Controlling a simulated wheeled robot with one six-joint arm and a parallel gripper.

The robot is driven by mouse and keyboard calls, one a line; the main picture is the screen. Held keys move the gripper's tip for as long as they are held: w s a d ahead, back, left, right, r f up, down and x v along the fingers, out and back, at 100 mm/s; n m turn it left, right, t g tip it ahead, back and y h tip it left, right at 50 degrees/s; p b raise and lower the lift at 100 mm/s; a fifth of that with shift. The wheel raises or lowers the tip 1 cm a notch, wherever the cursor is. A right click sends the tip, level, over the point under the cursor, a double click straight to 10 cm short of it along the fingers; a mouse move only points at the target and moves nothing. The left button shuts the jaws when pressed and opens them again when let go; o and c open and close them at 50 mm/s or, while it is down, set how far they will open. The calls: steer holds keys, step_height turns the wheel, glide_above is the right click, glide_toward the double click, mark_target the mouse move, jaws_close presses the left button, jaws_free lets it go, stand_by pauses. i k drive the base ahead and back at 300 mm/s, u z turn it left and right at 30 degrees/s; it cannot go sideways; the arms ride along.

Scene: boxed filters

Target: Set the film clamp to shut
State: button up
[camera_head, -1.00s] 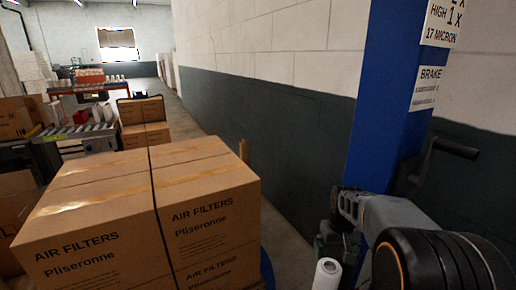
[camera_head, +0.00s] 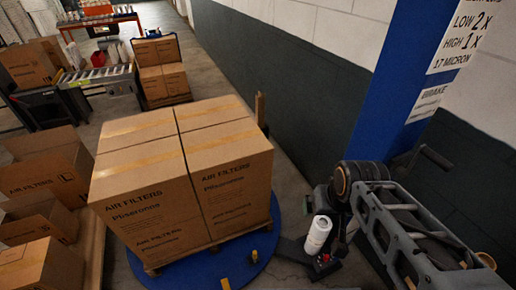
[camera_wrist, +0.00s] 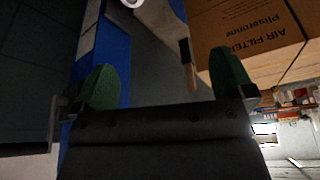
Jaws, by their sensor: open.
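My gripper (camera_wrist: 167,83) shows in the wrist view with its two green fingertips wide apart and nothing between them. In the head view my arm is at the lower right, and I cannot make out the fingertips. A white film roll (camera_head: 318,235) stands upright on a dark carriage (camera_head: 322,265) beside the blue post (camera_head: 385,95). Small yellow parts (camera_head: 254,256) sit at the front edge of the blue turntable (camera_head: 190,272); I cannot tell whether one is the film clamp, or whether the clamp is open or shut.
Strapped air filter boxes (camera_head: 185,185) stand on a pallet on the turntable. A black crank handle (camera_head: 436,157) sticks out from the post. Open cartons (camera_head: 45,180) stand at the left. A roller conveyor (camera_head: 98,76) is farther back. The aisle along the wall is clear.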

mark_target(254, 256)
steer(key=z, duration=0.9)
steer(key=k, duration=0.6)
steer(key=u, duration=1.2)
steer(key=i, duration=0.5)
steer(key=k, duration=0.5)
steer(key=u, duration=0.4)
steer(key=i, duration=0.45)
steer(key=z, duration=0.1)
